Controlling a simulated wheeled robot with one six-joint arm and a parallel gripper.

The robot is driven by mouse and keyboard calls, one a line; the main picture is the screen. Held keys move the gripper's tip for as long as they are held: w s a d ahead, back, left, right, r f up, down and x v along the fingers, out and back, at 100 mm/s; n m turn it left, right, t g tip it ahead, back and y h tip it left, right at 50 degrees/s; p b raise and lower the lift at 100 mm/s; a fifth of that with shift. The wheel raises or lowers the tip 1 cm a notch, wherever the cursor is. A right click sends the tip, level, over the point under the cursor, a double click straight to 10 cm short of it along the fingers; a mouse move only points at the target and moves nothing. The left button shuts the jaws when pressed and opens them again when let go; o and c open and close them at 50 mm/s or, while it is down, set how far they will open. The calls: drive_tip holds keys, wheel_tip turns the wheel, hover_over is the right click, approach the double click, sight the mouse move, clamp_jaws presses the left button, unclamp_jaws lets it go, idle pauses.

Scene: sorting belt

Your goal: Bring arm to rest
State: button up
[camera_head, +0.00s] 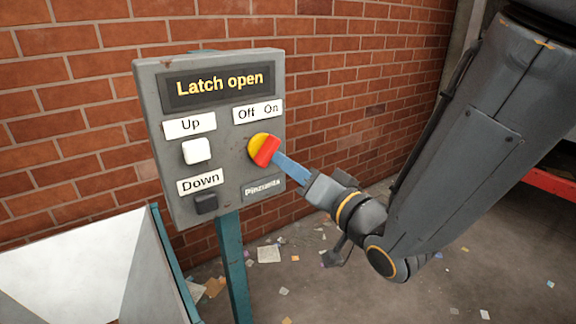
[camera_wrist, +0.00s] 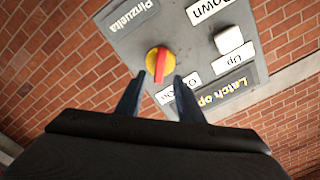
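A grey control panel (camera_head: 220,130) on a teal post stands before a brick wall. Its display (camera_head: 219,84) reads "Latch open". A yellow round knob with a red handle (camera_head: 266,150) sits below the "Off On" label; the knob also shows in the wrist view (camera_wrist: 158,62). My gripper (camera_head: 281,160) is at the knob from the right. In the wrist view, the two blue fingers of my gripper (camera_wrist: 160,80) are apart, with space on both sides of the red handle. I cannot tell whether the tips reach past the handle's front.
A white "Up" button (camera_head: 197,150) and a dark "Down" button (camera_head: 206,203) are left of the knob. A pale, teal-edged chute or bin (camera_head: 85,270) is at lower left. Paper scraps litter the floor. A red beam (camera_head: 550,183) is at far right.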

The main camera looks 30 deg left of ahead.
idle(0.4)
drive_tip(key=w+d+f+m+h, duration=0.1)
drive_tip(key=w+d+f+h, duration=0.3)
drive_tip(key=d, duration=0.4)
drive_tip(key=w+d+f+m+t+h, duration=0.1)
drive_tip(key=w+d+f+h, duration=0.3)
drive_tip(key=d, duration=0.5)
drive_tip(key=w+d+f+m+h, duration=0.1)
drive_tip(key=w+d+f+h, duration=0.3)
drive_tip(key=d, duration=0.4)
drive_tip(key=s+d+f+m+g+h, duration=0.1)
drive_tip(key=s+d+f+g+h, duration=0.15)
drive_tip(key=d, duration=0.55)
drive_tip(key=s+d+f+g+h, duration=0.1)
drive_tip(key=s+d+f, duration=0.15)
drive_tip(key=d, duration=0.45)
drive_tip(key=s+d+m+g, duration=0.1)
drive_tip(key=s+d+g, duration=0.3)
drive_tip(key=s+d, duration=0.3)
drive_tip(key=s+h, duration=0.1)
drive_tip(key=s, duration=0.2)
drive_tip(key=shift+d+r, duration=0.2)
drive_tip(key=shift+d, duration=0.05)
drive_tip(key=shift+c, duration=0.4)
